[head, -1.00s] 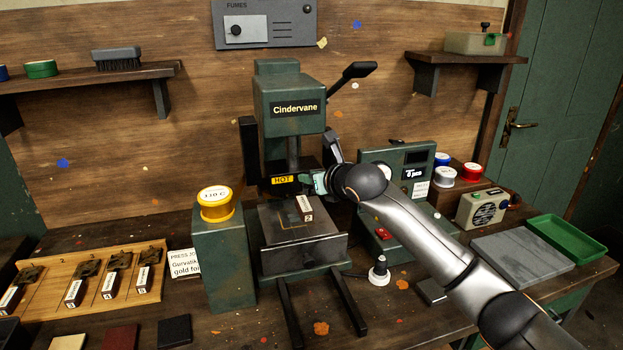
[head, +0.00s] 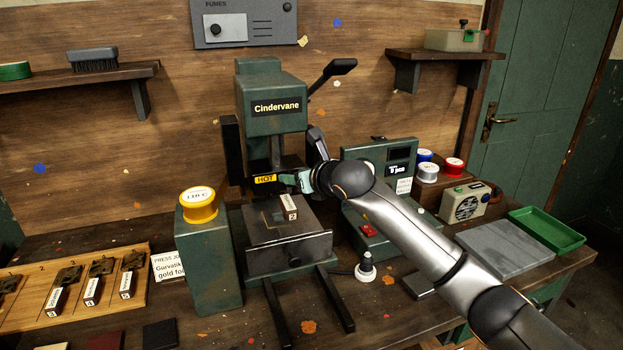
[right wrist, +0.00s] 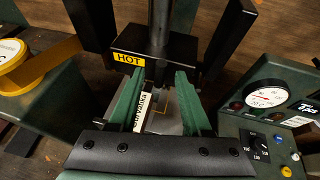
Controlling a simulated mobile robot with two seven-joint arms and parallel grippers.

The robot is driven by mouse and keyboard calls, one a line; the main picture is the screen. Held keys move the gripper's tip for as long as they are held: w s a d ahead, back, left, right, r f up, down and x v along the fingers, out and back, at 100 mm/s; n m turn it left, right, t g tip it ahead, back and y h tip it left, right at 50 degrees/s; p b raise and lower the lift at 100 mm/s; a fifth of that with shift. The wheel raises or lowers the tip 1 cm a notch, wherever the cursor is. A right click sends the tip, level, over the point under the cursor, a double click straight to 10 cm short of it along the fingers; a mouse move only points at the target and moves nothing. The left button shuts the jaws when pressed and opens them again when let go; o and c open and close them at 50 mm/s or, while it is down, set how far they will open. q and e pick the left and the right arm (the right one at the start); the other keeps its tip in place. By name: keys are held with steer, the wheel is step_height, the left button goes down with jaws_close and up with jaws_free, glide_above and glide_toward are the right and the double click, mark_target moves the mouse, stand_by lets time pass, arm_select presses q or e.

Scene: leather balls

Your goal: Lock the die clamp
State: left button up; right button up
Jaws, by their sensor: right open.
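The green press (head: 270,100) labelled Cindervane stands against the back wall. Its black head carries a yellow HOT label (head: 265,179), which also shows in the right wrist view (right wrist: 128,60). I cannot clearly single out the die clamp or tell its state. My right gripper (head: 302,182) is at the right side of the head, just below the HOT label. In the right wrist view its green fingers (right wrist: 160,76) are apart, with nothing held. A die with a white label (head: 289,207) is seen above the press bed (head: 290,252), and between the fingers in the wrist view (right wrist: 142,110). My left gripper is out of view.
A black press lever (head: 335,70) sticks out to the upper right. A green post with a yellow roll (head: 198,205) stands left of the bed. A control box (head: 385,150) stands close on the right, behind my forearm. A wooden rack (head: 75,290) holds several dies.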

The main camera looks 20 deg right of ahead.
steer(key=b+v, duration=0.2)
steer(key=v, duration=0.9)
steer(key=shift+s+b, duration=0.2)
steer(key=shift+b, duration=0.1)
